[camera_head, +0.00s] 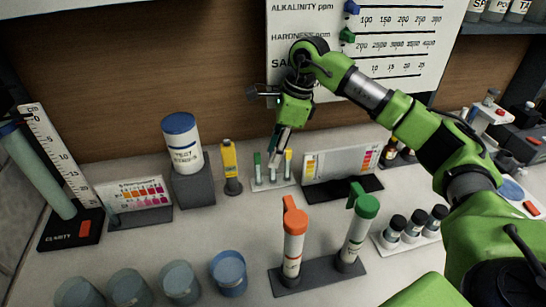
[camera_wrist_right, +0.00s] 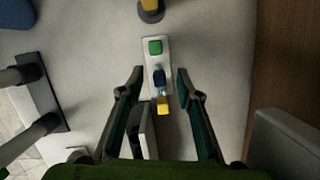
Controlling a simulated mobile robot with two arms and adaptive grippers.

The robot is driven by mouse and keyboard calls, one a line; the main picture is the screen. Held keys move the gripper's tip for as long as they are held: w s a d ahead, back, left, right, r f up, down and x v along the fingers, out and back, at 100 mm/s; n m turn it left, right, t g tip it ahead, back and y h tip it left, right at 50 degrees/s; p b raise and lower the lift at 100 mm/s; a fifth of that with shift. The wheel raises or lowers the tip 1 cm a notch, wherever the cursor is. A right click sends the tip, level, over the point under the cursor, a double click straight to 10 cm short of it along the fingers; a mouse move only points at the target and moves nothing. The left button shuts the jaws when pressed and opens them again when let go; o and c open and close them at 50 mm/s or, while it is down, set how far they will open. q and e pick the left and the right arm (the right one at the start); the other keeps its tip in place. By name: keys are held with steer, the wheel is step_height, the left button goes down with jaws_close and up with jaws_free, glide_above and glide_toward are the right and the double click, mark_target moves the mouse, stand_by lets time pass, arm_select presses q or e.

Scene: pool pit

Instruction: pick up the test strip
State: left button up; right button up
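A small white stand (camera_head: 272,184) on the counter holds short strips with coloured tops. A green-topped strip (camera_head: 257,160) is at the left and a yellow-topped strip (camera_head: 288,160) at the right. In the right wrist view, a green top (camera_wrist_right: 155,47), a blue top (camera_wrist_right: 159,78) and a yellow top (camera_wrist_right: 163,104) line up on the stand. My right gripper (camera_head: 276,150) points down over the stand, its fingers partly hiding the middle strip. In the wrist view its open fingers (camera_wrist_right: 155,88) lie either side of the blue and yellow tops. My left gripper is out of view.
A yellow bottle (camera_head: 230,162) and a test-strips canister (camera_head: 182,145) stand left of the stand. A colour chart (camera_head: 340,163) is close on its right. Orange-capped (camera_head: 293,240) and green-capped (camera_head: 357,235) tubes stand in front. Several cups (camera_head: 229,272) line the front left.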

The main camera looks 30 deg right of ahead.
steer(key=c, duration=0.8)
steer(key=shift+c, duration=0.2)
